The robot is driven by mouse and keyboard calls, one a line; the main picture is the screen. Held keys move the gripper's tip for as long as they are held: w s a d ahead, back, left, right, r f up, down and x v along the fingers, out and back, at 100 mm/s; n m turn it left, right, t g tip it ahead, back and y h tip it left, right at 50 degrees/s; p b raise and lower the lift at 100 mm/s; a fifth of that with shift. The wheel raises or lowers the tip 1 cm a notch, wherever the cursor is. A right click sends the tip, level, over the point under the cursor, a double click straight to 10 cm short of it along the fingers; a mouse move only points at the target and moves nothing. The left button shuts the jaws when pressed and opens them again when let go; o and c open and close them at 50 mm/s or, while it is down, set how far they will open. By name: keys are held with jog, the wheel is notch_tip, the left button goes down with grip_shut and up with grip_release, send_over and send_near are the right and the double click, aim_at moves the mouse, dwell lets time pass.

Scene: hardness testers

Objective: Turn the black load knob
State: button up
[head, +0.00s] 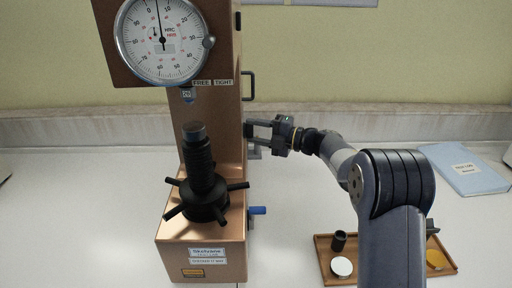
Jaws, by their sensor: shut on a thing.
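The hardness tester (172,240) is a bronze-coloured machine with a round white dial (162,40) at its top. My gripper (251,134) reaches in from the right, against the right side of the tester's column. Its fingers point left and are shut on the black load knob at that side. The knob itself is mostly hidden by the fingers and the column edge, so its turned angle cannot be read. The dial's needle points close to 0.
A black spoked handwheel (205,200) and a blue-tipped lever (257,210) sit lower on the tester. A black handle (250,86) is above my gripper. A wooden tray (325,270) with small parts and a blue folder (466,170) lie at the right.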

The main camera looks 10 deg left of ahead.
jog(key=n+y+b, duration=0.1)
jog(key=n+b, duration=0.2)
jog(key=b, duration=0.2)
jog(key=n+g+y+b, duration=0.1)
jog(key=n+b, duration=0.2)
jog(key=b, duration=0.2)
jog(key=f+n+y+b, duration=0.1)
jog(key=n+b, duration=0.2)
jog(key=b, duration=0.2)
jog(key=shift+n+g, duration=0.3)
jog(key=shift+n, duration=0.1)
jog(key=shift+r+y, duration=0.1)
jog(key=shift+y, duration=0.2)
jog(key=o, duration=1)
jog(key=shift+r, duration=0.15)
jog(key=shift+w, duration=0.1)
jog(key=v, duration=1)
jog(key=shift+d, duration=0.4)
jog(key=shift+a, duration=0.15)
